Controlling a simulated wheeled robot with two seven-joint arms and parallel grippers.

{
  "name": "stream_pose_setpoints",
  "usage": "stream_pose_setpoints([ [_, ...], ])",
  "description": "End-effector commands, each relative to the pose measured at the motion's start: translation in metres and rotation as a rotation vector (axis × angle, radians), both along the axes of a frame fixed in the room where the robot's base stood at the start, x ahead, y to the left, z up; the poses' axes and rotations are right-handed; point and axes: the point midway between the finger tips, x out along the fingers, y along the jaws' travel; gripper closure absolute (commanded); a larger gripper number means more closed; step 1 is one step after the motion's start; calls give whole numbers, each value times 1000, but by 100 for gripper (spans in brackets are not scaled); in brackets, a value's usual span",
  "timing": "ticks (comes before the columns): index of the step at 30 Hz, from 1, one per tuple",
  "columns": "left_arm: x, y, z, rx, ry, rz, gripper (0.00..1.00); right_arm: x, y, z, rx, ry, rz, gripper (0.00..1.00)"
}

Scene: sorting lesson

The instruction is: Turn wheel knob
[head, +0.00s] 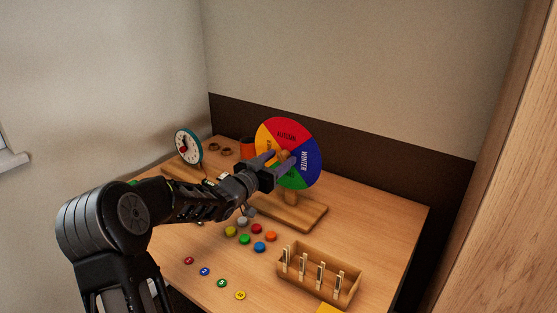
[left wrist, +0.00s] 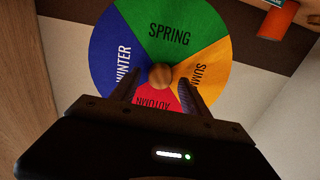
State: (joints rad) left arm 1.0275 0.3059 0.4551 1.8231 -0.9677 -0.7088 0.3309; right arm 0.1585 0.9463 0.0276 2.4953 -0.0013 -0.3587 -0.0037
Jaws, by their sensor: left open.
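The season wheel (head: 290,132) stands upright on a wooden base (head: 300,213), with red, blue, green and orange sectors. It also shows in the left wrist view (left wrist: 168,35), where the words SPRING, WINTER, AUTUMN and part of SUMMER can be read. A round wooden knob (left wrist: 160,76) sits at its centre. My left gripper (left wrist: 160,88) is open, with one finger on each side of the knob in that view. In the head view the left gripper (head: 279,159) is in front of the wheel's middle. I cannot tell whether the fingers touch the knob. My right gripper is not in view.
A teaching clock (head: 187,146) stands at the back left, and an orange cup (head: 247,148) is behind the wheel. Several coloured counters (head: 244,239) lie in front. A wooden box with clothespins (head: 318,282) is at the front right. The table's right side (head: 385,220) is clear.

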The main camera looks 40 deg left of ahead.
Motion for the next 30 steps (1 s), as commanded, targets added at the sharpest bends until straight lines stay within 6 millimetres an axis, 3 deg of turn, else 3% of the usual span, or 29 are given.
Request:
stream_pose_setpoints([
  [8, 1, 0, 0, -1, 0, 0, 48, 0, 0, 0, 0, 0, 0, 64],
  [27, 1, 0, 0, 0, 0, 0, 100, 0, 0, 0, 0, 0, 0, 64],
  [30, 1, 0, 0, 0, 0, 0, 100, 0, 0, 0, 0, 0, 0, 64],
])
